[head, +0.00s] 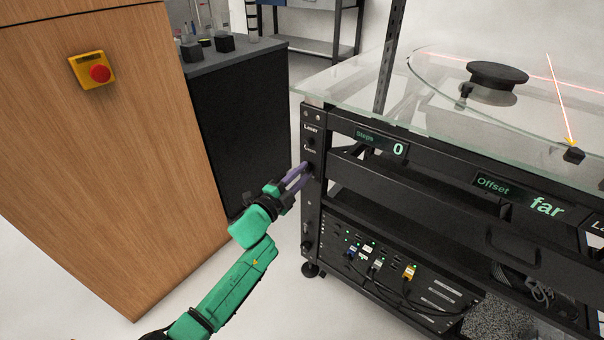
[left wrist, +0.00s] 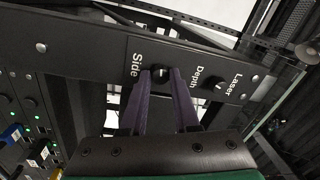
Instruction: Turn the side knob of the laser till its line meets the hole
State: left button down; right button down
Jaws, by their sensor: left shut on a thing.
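The laser panel (head: 312,190) is the dark upright at the rack's left corner, marked "Laser". In the left wrist view the side knob (left wrist: 162,73), black with a white mark, sits beside the label "Side". The purple fingers of my left gripper (left wrist: 164,80) are shut around it; the gripper (head: 306,170) also shows against the panel in the head view. The depth knob (left wrist: 215,81) is beside it, untouched. Red laser lines (head: 556,98) cross the glass top. I cannot make out the hole. Displays read "Steps 0" (head: 380,141) and "Offset far" (head: 520,196). My right gripper is not in view.
A black round disc (head: 497,73) stands on the glass top (head: 345,88). A wooden cabinet (head: 110,150) with a red stop button (head: 100,73) stands left. Cables (head: 375,265) hang low on the rack.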

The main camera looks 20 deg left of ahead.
pick_arm(q)
jog(key=c, duration=0.7)
grip_release()
jog(key=shift+a, duration=0.1)
jog(key=shift+o, duration=0.2)
jog(key=shift+s, duration=0.25)
jog(key=p+v, duration=0.2)
jog(key=v, duration=1.2)
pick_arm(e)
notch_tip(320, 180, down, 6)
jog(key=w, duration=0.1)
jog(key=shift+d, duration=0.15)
